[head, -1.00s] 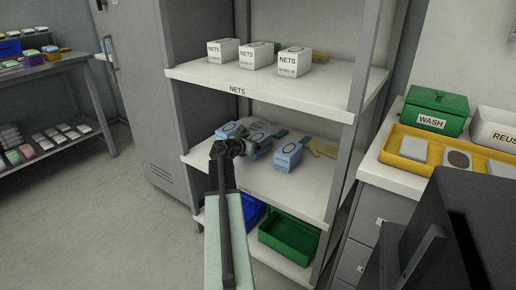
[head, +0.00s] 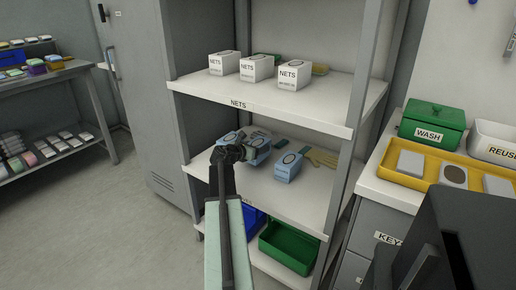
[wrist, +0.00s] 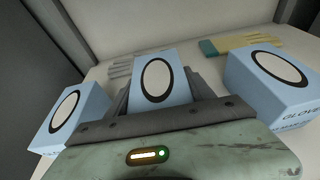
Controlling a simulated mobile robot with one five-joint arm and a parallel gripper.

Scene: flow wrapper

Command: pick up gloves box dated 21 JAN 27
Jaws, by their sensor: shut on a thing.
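Three light blue gloves boxes with dark-ringed white ovals are at the middle shelf. My gripper (head: 240,153) is shut on the middle box (head: 259,147). In the wrist view, this box (wrist: 155,84) is between the two fingers, its oval facing the camera. The left box (head: 228,138) is partly behind my gripper and also shows at the left of the wrist view (wrist: 74,116). The right box (head: 289,166) stands apart on the shelf, with part of the word GLOVES visible in the wrist view (wrist: 272,84).
The middle shelf (head: 305,203) also has loose gloves (head: 322,157) at the back. White NETS boxes (head: 257,68) stand on the shelf above. A green bin (head: 288,248) and a blue bin are below. Shelf posts (head: 338,185) flank the opening.

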